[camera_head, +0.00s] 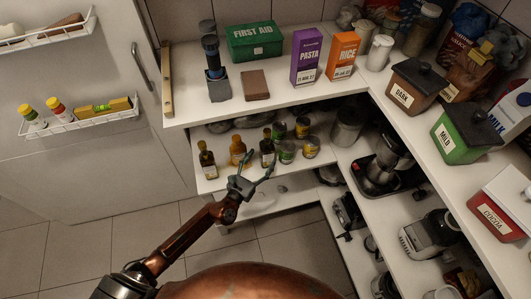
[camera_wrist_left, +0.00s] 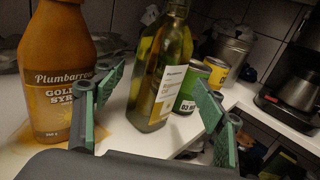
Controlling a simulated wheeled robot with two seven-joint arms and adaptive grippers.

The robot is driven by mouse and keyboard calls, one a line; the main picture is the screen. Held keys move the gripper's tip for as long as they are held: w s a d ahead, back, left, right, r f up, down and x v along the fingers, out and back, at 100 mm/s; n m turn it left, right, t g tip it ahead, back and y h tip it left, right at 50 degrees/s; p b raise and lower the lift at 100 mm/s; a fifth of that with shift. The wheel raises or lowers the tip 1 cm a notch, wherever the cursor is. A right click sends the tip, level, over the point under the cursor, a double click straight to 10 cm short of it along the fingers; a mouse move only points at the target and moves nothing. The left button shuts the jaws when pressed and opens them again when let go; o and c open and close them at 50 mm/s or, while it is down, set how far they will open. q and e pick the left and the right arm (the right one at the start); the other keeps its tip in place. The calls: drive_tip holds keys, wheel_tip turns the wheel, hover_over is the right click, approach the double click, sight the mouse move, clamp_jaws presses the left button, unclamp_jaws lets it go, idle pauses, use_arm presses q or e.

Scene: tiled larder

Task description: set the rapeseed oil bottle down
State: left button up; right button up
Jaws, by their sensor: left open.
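In the left wrist view this bottle (camera_wrist_left: 160,75) stands between and beyond my fingertips. My left gripper (camera_head: 261,168) is open and empty, just in front of the bottle; it also shows in the left wrist view (camera_wrist_left: 155,108), with a gap on both sides of the bottle. A similar dark oil bottle (camera_head: 207,162) stands further left. My right gripper is not in view.
A golden syrup bottle (camera_wrist_left: 62,75) stands close by the left finger. Green and yellow cans (camera_wrist_left: 192,88) stand right of the oil bottle. The counter (camera_head: 215,110) overhangs the shelf from above. Some bare shelf (camera_wrist_left: 240,95) shows to the right.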

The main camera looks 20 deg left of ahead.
use_arm(q)
drive_tip(key=s+a, duration=0.1)
drive_tip(key=s, duration=0.6)
drive_tip(key=shift+s+a, duration=0.15)
drive_tip(key=shift+a, duration=0.1)
